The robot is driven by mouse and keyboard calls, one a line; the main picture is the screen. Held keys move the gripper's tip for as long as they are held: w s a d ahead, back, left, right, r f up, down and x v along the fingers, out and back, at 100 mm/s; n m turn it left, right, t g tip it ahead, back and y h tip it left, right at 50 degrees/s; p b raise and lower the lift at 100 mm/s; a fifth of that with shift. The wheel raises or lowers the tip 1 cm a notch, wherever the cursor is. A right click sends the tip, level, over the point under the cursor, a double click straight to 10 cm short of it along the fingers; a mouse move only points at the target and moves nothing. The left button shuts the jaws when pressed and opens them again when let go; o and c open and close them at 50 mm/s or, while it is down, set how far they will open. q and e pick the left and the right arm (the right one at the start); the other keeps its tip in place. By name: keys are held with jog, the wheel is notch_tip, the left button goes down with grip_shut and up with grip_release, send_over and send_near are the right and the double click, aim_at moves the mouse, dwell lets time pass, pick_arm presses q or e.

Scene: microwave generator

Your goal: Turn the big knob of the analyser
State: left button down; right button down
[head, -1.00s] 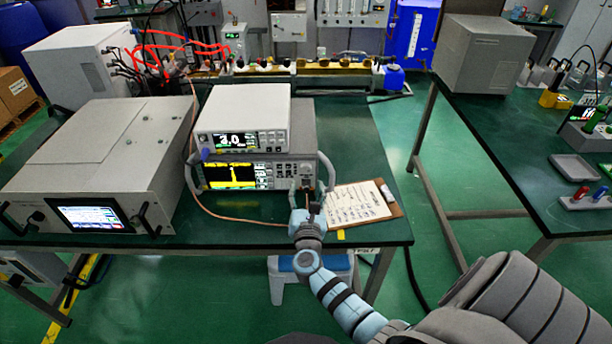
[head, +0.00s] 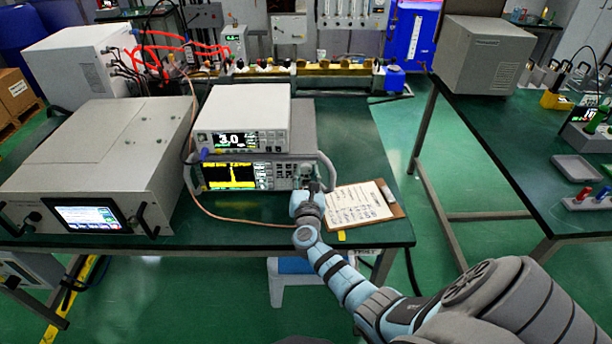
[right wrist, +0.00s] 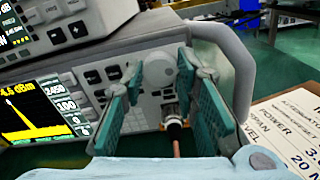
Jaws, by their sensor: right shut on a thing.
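The analyser (head: 275,184) is the lower instrument of a stack on the green bench, with a yellow trace on its screen (head: 229,177). Its front panel (right wrist: 92,75) also shows in the right wrist view. The big knob (right wrist: 158,71) is round and pale grey at the panel's right side. My left gripper is not in view.
A curved handle (right wrist: 222,62) rises close to the right of my fingers. A cable connector (right wrist: 173,116) sits just below the knob. A clipboard (head: 360,204) lies right of the analyser. A white instrument (head: 243,108) rests on top.

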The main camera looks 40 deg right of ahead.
jog(key=shift+f, duration=0.1)
jog(key=m+b, duration=0.3)
jog(key=m, duration=0.2)
jog(key=shift+f+b, duration=0.15)
jog(key=shift+b, duration=0.15)
jog(key=m+b, duration=0.2)
jog(key=m, duration=0.1)
jog(key=shift+m, duration=0.4)
jog(key=shift+m+b, duration=0.85)
jog(key=shift+m, duration=0.65)
jog(key=c, duration=1.2)
grip_release()
jog(key=shift+c, duration=0.2)
